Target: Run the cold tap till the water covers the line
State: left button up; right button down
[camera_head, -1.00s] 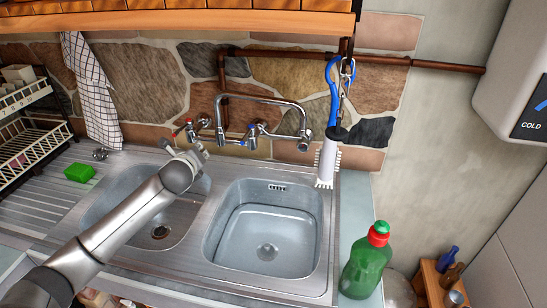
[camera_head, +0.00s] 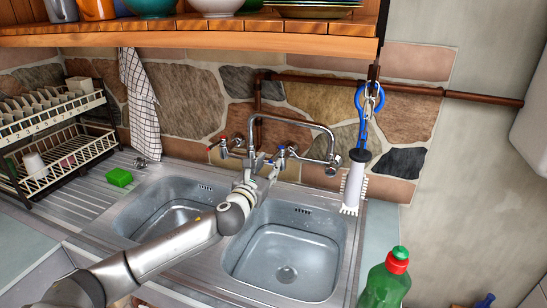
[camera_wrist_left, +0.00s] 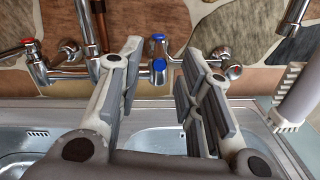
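The chrome mixer tap (camera_head: 300,122) is on the stone wall, its spout over the right basin (camera_head: 340,232). The blue-marked cold tap (camera_head: 281,149) is right of the red-marked hot tap (camera_head: 211,147). The cold tap (camera_wrist_left: 158,39) also shows in the left wrist view, beyond the gap between my fingers. My left gripper (camera_head: 262,162) is open and empty, just in front of the cold tap; I cannot tell whether it touches. A dark line (camera_head: 277,226) runs round the lower inside of the right basin. No stream from the spout is visible. My right gripper is not in view.
A left basin (camera_head: 137,215) and green sponge (camera_head: 119,177) are to the left, beside a dish rack (camera_head: 60,150). A brush (camera_head: 353,185) hangs right of the spout. A green bottle (camera_head: 385,285) stands at the right. A wooden shelf (camera_head: 200,38) overhangs.

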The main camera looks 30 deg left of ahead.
aim_at(273, 157)
pick_arm(q)
jog(key=shift+p+x, duration=0.35)
jog(key=shift+x, duration=2)
grip_shut()
